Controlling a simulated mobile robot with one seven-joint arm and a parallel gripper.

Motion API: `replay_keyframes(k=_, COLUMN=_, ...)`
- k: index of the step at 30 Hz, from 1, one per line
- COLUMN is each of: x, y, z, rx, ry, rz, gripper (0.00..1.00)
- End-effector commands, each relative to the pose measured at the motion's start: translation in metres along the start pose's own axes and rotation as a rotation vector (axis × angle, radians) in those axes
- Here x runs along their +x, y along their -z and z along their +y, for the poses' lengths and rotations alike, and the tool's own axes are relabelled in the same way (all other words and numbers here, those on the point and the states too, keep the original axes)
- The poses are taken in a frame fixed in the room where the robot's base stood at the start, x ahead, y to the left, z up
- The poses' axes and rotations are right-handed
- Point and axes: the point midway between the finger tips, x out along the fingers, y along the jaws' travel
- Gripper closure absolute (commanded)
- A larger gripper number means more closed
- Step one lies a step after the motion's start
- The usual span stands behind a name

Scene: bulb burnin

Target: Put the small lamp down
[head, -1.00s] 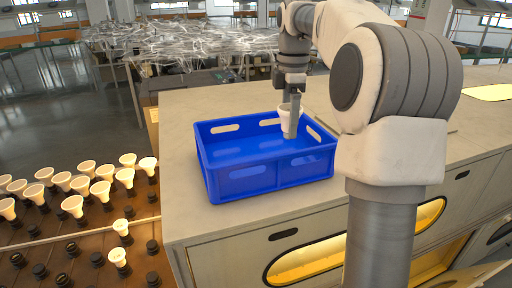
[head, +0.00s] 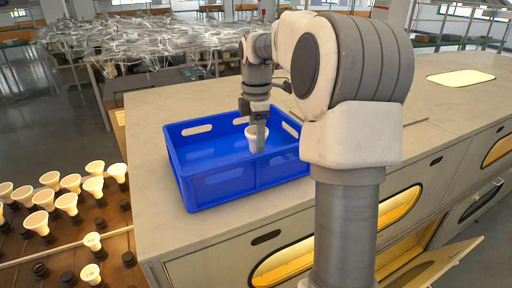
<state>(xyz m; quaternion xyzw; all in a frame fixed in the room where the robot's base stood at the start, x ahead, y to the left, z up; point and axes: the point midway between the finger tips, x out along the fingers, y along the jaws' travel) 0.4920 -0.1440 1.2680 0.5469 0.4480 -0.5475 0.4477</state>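A small white lamp (head: 250,132) is at the fingers of my gripper (head: 257,138), over the inside of the blue crate (head: 232,180). My gripper points down, and its near finger covers part of the lamp. The lamp's lower part is low behind the crate's near wall. I cannot tell whether it touches the crate floor. The gripper looks closed around the lamp, with no gap showing between lamp and finger. The crate stands on the grey worktop (head: 140,125) and looks otherwise empty.
At the left, a brown board (head: 110,215) holds several white lamps in dark sockets; a few near ones glow. Below the worktop are cabinets with lit oval windows (head: 283,262), and one door (head: 430,265) is open at lower right. The worktop behind the crate is clear.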

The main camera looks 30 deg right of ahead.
Motion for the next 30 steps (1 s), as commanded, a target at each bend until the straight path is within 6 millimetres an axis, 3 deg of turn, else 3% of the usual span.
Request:
replay_keyframes(k=4, x=0.016, y=0.000, z=-0.001, rx=0.000, ry=0.002, rz=0.000, gripper=0.84)
replay_keyframes(k=15, x=0.020, y=0.000, z=0.000, rx=0.001, ry=0.000, rz=0.000, gripper=0.84)
replay_keyframes(k=16, x=0.019, y=0.000, z=0.000, rx=0.001, ry=0.000, rz=0.000, gripper=0.24)
replay_keyframes(k=18, x=0.019, y=0.000, z=0.000, rx=0.001, ry=0.000, rz=0.000, gripper=0.11)
replay_keyframes(k=20, x=0.019, y=0.000, z=0.000, rx=0.001, ry=0.000, rz=0.000, gripper=0.01)
replay_keyframes(k=30, x=0.013, y=0.000, z=0.000, rx=0.001, ry=-0.001, rz=0.000, gripper=0.00)
